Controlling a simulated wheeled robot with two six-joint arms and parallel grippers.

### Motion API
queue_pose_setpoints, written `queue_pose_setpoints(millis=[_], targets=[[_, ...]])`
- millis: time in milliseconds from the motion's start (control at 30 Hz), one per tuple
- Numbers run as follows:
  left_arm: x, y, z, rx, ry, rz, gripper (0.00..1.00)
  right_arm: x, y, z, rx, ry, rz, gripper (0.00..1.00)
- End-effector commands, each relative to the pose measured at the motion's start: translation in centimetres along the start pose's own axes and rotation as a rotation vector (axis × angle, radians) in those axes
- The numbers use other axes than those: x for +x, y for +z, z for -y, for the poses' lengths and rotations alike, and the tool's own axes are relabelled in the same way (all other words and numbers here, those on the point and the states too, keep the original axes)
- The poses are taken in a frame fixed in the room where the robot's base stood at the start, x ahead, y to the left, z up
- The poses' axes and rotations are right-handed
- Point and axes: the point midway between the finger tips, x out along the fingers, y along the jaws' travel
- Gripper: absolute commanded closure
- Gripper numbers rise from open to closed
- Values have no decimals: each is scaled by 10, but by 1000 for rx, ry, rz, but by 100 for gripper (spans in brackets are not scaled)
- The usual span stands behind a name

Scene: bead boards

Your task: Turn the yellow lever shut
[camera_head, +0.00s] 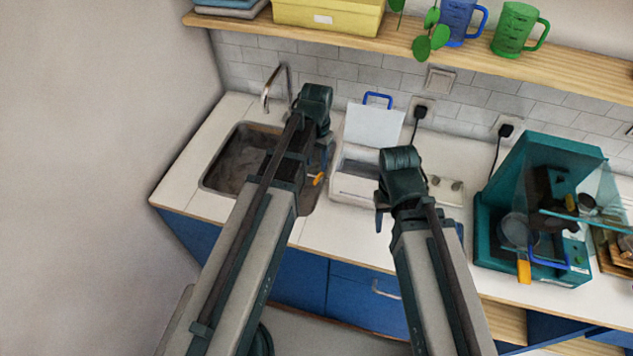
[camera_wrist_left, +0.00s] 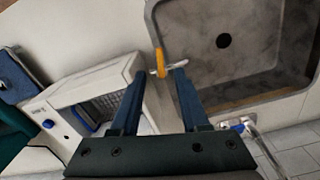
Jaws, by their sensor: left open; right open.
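The yellow lever (camera_wrist_left: 160,63) shows in the left wrist view beside the sink's edge, with a short pale stem at its base. It also shows in the head view as a small yellow-orange piece (camera_head: 319,180) between the sink and the white box. My left gripper (camera_wrist_left: 161,72) is open, its two fingertips on either side of the lever's base; I cannot tell whether they touch it. In the head view the left arm hides part of the area around it. My right gripper (camera_head: 417,222) is open and empty over the counter, right of the lever.
The sink (camera_head: 225,182) with its tap (camera_head: 281,78) is at the left. A white box with a raised lid (camera_head: 373,126) stands behind my grippers. A teal machine (camera_head: 487,240) with an orange handle (camera_head: 524,271) stands at the right. A shelf (camera_head: 400,47) runs above.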

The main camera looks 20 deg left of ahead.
Motion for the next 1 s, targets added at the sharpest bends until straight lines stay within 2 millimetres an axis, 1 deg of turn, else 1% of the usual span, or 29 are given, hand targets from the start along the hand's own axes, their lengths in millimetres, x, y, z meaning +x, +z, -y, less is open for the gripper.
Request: queue_pose_setpoints(millis=[33, 300, 400, 533, 800, 867, 1000], targets=[[15, 0, 0, 0, 0, 0, 55, 15, -1, 1, -1, 0, 0, 50], [52, 0, 0, 0, 0, 0, 55, 52, -3, 5, 0, 0, 0, 50], [61, 0, 0, 0, 0, 0, 55, 60, -4, 6, 0, 0, 0, 50], [65, 0, 0, 0, 0, 0, 55, 65, -4, 6, 1, 0, 0, 50], [64, 0, 0, 0, 0, 0, 55, 64, -4, 6, 1, 0, 0, 50], [64, 0, 0, 0, 0, 0, 64, 64, -4, 6, 1, 0, 0, 50], [64, 0, 0, 0, 0, 0, 89, 64, -4, 6, 1, 0, 0, 50]])
